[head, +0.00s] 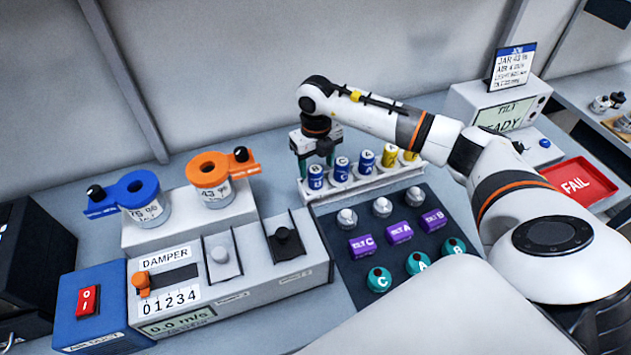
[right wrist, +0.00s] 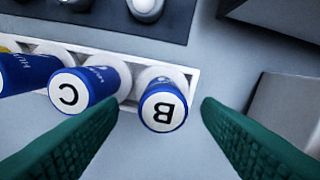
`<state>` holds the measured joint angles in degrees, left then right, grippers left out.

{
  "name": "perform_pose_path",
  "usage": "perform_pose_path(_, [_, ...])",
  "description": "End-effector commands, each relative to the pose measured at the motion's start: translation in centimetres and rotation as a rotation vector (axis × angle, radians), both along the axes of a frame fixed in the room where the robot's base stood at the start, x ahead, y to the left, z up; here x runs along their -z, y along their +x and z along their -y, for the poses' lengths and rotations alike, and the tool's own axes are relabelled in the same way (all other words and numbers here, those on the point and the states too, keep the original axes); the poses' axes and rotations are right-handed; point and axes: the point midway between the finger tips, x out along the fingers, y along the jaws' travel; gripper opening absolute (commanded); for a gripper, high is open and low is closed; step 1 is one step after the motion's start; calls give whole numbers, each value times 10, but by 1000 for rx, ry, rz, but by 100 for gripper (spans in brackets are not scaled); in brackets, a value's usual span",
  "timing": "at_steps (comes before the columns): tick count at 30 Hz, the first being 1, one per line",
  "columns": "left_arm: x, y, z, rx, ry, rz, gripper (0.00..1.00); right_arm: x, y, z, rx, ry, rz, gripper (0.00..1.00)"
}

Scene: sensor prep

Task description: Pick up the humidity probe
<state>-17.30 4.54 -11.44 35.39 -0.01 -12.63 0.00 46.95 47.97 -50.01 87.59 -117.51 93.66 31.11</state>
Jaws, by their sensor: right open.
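Several blue probes with lettered white caps stand in a white rack (head: 375,185); the writing on their sides is only partly legible. In the right wrist view, the blue probe marked B (right wrist: 163,110) is at the rack's right end, and the blue probe marked C (right wrist: 70,92) is left of it. My right gripper (head: 315,166) is open over the rack's left end in the head view. In the right wrist view its green fingers (right wrist: 160,118) lie on either side of the B probe, with nothing gripped. My left gripper is not in view.
Yellow probes (head: 390,154) stand in the same rack. A dark mat (head: 345,262) in front holds purple, teal and silver-topped pieces. The damper box (head: 240,290) and the jars with blue (head: 137,188) and orange (head: 209,168) rings are at left. A red FAIL tray (head: 572,184) is at right.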

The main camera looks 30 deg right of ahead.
Motion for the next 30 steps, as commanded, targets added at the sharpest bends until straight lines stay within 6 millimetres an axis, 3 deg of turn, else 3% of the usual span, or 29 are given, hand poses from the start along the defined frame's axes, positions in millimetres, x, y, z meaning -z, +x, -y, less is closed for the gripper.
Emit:
perform_pose_path(1, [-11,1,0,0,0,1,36,4,0,-3,0,3,-5,59])
perform_pose_path(6, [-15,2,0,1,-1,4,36,27,1,-3,0,2,-2,59])
perform_pose_path(14, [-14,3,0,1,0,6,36,31,2,-2,0,1,1,59])
perform_pose_path(25, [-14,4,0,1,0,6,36,31,2,-2,-1,2,1,2])
perform_pose_path(30, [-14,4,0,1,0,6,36,31,2,-2,0,2,1,0])
